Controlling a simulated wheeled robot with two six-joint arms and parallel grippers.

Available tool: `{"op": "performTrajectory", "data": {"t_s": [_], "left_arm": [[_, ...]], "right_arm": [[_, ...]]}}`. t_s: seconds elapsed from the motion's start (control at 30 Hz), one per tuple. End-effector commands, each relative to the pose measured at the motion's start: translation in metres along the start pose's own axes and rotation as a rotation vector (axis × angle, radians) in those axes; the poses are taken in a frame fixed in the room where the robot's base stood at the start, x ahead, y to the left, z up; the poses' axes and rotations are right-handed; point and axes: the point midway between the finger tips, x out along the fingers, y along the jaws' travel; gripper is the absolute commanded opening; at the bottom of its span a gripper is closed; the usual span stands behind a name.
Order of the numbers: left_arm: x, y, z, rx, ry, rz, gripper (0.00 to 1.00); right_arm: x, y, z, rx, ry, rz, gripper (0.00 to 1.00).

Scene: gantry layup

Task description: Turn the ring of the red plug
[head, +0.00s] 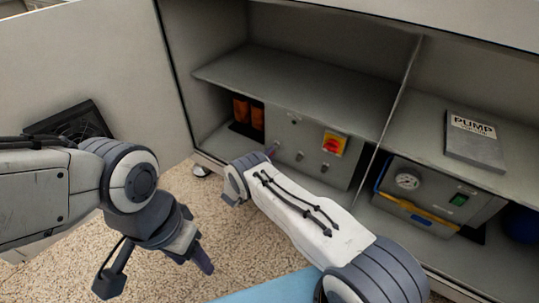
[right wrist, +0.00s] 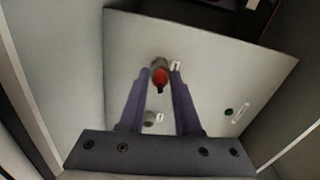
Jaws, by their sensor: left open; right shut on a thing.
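The red plug (right wrist: 160,77) sits at the front panel (right wrist: 215,75) of a grey box, seen in the right wrist view with a grey collar, likely its ring, around its upper part. My right gripper (right wrist: 162,74) has its two purple fingers on either side of the plug and is shut on it; which part the tips press on is hard to tell. In the head view my right gripper (head: 271,151) reaches the box's left part, and the plug cannot be made out there. My left gripper (head: 155,273) is open and empty above the carpet, outside the cabinet.
The grey box (head: 310,165) stands on the cabinet's lower shelf, with a red and yellow switch (head: 334,143). Orange items (head: 248,112) stand to its left. A pump unit (head: 440,190) and a pump manual (head: 474,140) are at the right. An open door (head: 85,60) is at the left.

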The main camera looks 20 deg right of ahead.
Motion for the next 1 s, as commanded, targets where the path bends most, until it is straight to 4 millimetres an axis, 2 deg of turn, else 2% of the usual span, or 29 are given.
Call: {"op": "performTrajectory", "data": {"t_s": [0.3,0.5,1.0], "left_arm": [[-0.0039,0.0003,-0.0002,0.000,0.000,0.000,0.56],[-0.0054,0.0004,-0.0003,0.000,0.000,0.000,0.56],[-0.0065,0.0005,-0.0004,0.000,0.000,0.000,0.56]], "right_arm": [[-0.0011,0.0005,0.0011,0.264,-0.004,0.002,0.00],[-0.0011,0.0009,0.0011,0.379,-0.004,0.002,0.00],[-0.0011,0.0013,0.0011,0.477,-0.003,0.002,0.00]]}}
